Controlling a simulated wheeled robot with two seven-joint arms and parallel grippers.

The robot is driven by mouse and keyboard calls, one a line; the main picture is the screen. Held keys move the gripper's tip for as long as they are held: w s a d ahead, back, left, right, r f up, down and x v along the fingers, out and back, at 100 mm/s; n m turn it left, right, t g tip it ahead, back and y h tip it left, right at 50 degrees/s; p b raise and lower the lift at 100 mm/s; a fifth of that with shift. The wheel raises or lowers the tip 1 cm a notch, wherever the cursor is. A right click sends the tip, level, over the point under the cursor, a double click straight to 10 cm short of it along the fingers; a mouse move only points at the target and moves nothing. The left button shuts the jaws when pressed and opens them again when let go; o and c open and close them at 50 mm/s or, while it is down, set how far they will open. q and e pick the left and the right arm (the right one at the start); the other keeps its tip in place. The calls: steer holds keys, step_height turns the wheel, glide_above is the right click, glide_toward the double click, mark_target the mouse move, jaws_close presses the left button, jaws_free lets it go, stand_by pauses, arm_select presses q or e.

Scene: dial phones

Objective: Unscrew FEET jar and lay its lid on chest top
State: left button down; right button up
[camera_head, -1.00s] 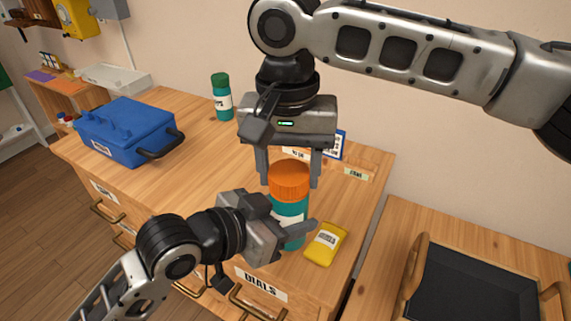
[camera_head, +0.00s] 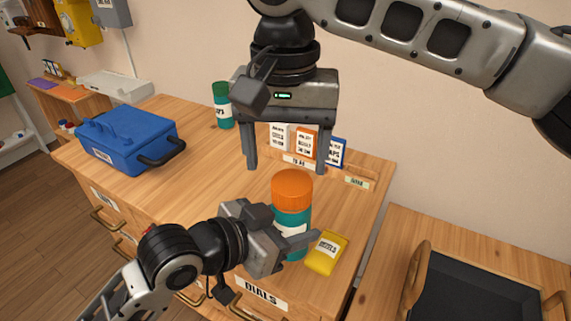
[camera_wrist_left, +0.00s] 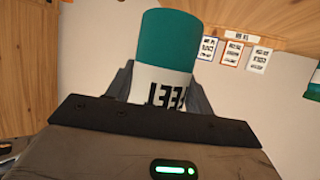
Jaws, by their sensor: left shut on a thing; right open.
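The FEET jar (camera_head: 291,222) is teal with a white label and stands upright near the chest's front right, its orange lid (camera_head: 292,188) on top. My left gripper (camera_head: 293,243) is shut around the jar's body. The left wrist view shows the jar's teal body (camera_wrist_left: 180,42) and its upside-down FEET label between the fingers; the lid is out of that view. My right gripper (camera_head: 288,160) is open and empty, above the lid and apart from it, fingers pointing down. The wooden chest top (camera_head: 200,165) is under the jar.
A yellow packet (camera_head: 326,253) lies right beside the jar. A blue toolbox (camera_head: 127,135) sits at the chest's left and a green-lidded jar (camera_head: 222,105) at the back. Cards (camera_head: 305,143) stand behind my right gripper. The chest top's left middle is clear.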

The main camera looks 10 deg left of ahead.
mark_target(292, 182)
steer(key=r, duration=0.1)
steer(key=d+r, duration=0.1)
steer(key=r, duration=0.1)
steer(key=shift+r, duration=0.2)
step_height(292, 182, down, 8)
steer(key=shift+r, duration=0.1)
steer(key=c, duration=1)
steer(key=o, duration=1.1)
steer(key=shift+c, duration=0.2)
